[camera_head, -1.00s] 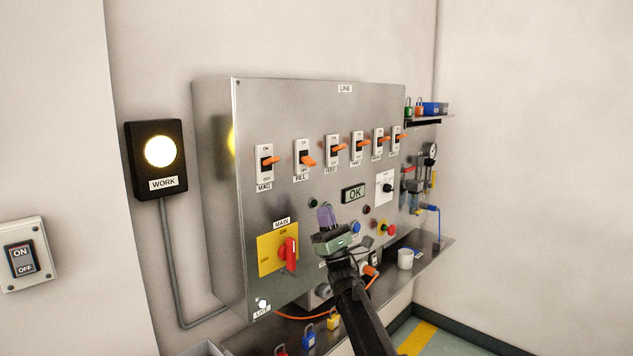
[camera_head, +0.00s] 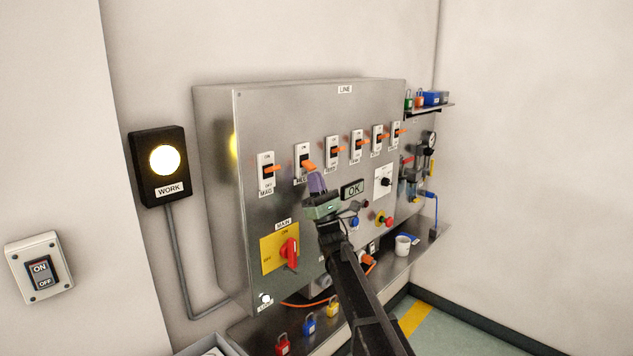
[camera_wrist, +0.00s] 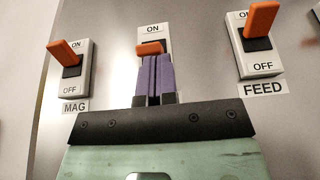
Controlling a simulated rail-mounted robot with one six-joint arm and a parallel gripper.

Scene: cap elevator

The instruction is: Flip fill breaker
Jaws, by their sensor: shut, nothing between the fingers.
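The fill breaker (camera_head: 302,153) is a white switch with an orange lever (camera_head: 309,167) in the top row of the steel panel. Its lever sits lower and more tilted down than its neighbours' levers. In the wrist view the breaker (camera_wrist: 155,32) shows ON above its orange lever (camera_wrist: 149,48); its lower part and label are hidden behind my fingers. My gripper (camera_head: 316,180) has purple fingers pressed together, with nothing between them. In the wrist view the fingertips (camera_wrist: 153,58) are right under the lever; I cannot tell whether they touch it.
The MAG breaker (camera_wrist: 75,72) is to the left and the FEED breaker (camera_wrist: 256,48) to the right, both with levers raised. Below are the red MAIN handle (camera_head: 289,253) and the OK display (camera_head: 353,190). A lit WORK lamp (camera_head: 164,160) hangs on the left wall.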

